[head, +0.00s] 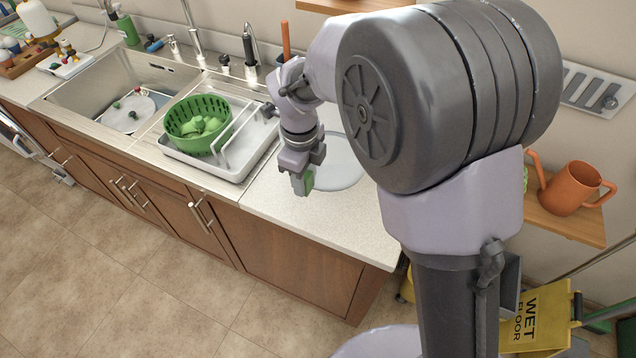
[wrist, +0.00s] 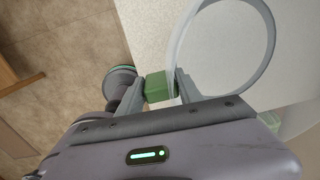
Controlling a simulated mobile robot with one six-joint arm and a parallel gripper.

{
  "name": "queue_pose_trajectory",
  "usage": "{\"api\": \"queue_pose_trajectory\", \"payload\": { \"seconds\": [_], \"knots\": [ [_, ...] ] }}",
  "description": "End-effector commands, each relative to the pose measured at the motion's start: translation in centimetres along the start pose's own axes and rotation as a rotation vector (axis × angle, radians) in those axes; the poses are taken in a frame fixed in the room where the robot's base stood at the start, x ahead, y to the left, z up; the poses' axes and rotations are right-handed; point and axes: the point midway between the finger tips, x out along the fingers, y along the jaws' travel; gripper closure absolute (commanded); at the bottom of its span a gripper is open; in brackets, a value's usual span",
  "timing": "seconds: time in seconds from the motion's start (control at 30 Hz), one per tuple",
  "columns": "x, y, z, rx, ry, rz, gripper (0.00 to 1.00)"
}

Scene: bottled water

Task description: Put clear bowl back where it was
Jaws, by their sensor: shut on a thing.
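The clear bowl (head: 342,172) shows as a pale round shape over the light countertop, just right of my gripper and partly hidden by my arm. In the wrist view its round rim (wrist: 271,45) shows at the upper right, and its near left edge meets the fingers. My gripper (head: 303,182) points down near the counter's front edge. In the wrist view my gripper (wrist: 168,88) is shut on the bowl's edge, with a green pad showing between the fingers. I cannot tell whether the bowl touches the counter.
Left of my gripper are a white dish rack (head: 240,160) with a green colander (head: 197,122) and a sink (head: 118,90). A yellow wet-floor sign (head: 538,318) is below. Counter in front of my gripper is clear.

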Motion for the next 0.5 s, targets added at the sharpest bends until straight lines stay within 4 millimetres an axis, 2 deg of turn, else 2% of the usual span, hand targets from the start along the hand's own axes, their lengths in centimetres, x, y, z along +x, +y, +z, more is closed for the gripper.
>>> {"api": "queue_pose_trajectory", "payload": {
  "seconds": [0.2, 0.3, 0.5],
  "knots": [
    [4.8, 0.2, -0.1, -0.001, 0.001, 0.0, 1.0],
    [6.2, 0.3, -0.1, -0.001, -0.001, -0.001, 1.0],
    [6.3, 0.3, 0.0, -0.001, -0.002, -0.002, 1.0]
  ]
}}
